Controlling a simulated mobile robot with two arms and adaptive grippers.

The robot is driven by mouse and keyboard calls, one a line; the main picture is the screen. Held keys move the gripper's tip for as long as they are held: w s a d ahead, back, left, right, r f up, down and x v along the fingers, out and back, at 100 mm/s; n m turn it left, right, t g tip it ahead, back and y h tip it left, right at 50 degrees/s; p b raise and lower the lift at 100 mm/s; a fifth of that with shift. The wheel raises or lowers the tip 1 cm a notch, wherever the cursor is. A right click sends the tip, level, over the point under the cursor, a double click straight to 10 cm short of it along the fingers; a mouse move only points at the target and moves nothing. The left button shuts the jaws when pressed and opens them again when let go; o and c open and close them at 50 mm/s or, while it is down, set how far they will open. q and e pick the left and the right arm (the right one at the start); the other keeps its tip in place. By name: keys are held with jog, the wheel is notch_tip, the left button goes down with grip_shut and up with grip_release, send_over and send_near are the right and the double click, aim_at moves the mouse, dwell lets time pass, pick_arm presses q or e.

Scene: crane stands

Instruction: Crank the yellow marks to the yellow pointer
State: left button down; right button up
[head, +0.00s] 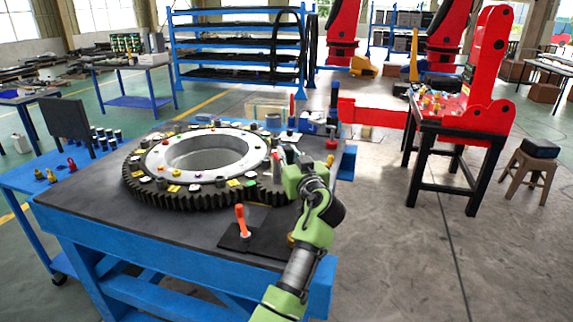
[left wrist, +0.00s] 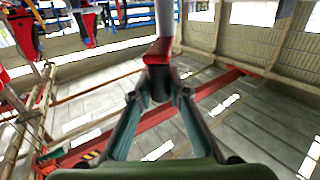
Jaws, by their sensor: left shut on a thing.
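A large dark toothed ring (head: 180,200) with a pale inner ring lies flat on the dark-topped table (head: 85,215). Small coloured marks sit around it, among them yellow marks (head: 174,188) on the near side. I cannot make out the yellow pointer for certain. My left gripper (head: 284,160) is at the ring's right side. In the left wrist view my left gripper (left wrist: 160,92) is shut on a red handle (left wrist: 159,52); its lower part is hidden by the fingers. My right gripper is in neither view.
An orange upright handle (head: 240,218) stands on a black plate at the table's near edge. A red handle (head: 291,108) and a blue handle (head: 333,100) stand at the back right corner. A dark panel (head: 66,118) stands at the left.

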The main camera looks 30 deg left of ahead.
pick_arm(q)
jog(key=shift+w+d+r, duration=0.2)
jog(key=shift+d, duration=0.05)
jog(key=c, duration=2)
grip_release()
jog(key=shift+c, duration=0.2)
jog(key=shift+o, duration=0.7)
jog(key=shift+w+d+f, duration=0.1)
jog(key=shift+w, duration=0.05)
jog(key=shift+s, duration=0.25)
jog(key=v, duration=0.7)
jog(key=shift+d, duration=0.15)
